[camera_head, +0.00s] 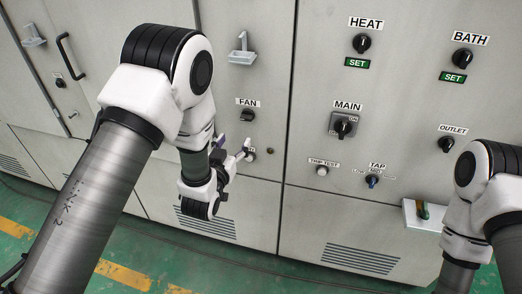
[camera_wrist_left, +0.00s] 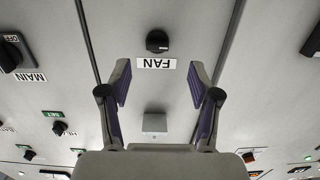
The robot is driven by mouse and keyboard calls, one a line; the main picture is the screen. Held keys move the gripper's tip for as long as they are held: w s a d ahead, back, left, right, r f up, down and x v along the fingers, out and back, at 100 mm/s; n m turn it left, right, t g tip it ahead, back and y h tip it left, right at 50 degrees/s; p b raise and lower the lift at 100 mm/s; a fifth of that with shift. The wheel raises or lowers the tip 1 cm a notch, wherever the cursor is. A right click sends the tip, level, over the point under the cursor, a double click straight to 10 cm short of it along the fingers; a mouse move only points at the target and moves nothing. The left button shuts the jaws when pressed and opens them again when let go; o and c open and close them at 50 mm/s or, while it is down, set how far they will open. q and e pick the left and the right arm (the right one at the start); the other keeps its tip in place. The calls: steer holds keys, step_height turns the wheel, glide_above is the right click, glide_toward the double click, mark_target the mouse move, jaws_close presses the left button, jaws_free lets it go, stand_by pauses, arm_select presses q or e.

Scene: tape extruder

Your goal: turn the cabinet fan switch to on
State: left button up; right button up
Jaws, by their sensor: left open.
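The fan switch (camera_head: 247,116) is a small black round knob on the grey cabinet front, just under a white FAN label (camera_head: 247,102). My left gripper (camera_head: 232,145) is open and empty, below and slightly left of the switch in the head view. In the left wrist view, which is upside down, the knob (camera_wrist_left: 157,41) lies beyond the tips of my open left gripper (camera_wrist_left: 160,76), roughly centred between them and not touched. The FAN label (camera_wrist_left: 156,63) shows between the fingertips. The knob's exact setting is too small to read. My right gripper is out of view.
A metal handle (camera_head: 242,55) sits above the FAN label. The MAIN switch (camera_head: 343,125) and HEAT knob (camera_head: 361,43) are on the panel to the right. A small tray (camera_head: 423,216) sticks out at lower right. The floor (camera_head: 130,240) in front is green.

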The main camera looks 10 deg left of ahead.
mark_target(245, 119)
arm_select(q)
steer(key=shift+t, duration=0.4)
steer(key=w, duration=0.6)
steer(key=w+r, duration=0.1)
steer(key=w, duration=0.2)
steer(key=shift+w+d, duration=0.2)
steer(key=shift+s+d+r, duration=0.1)
steer(key=shift+s+r, duration=0.05)
steer(key=shift+c, duration=1)
steer(key=c, duration=0.9)
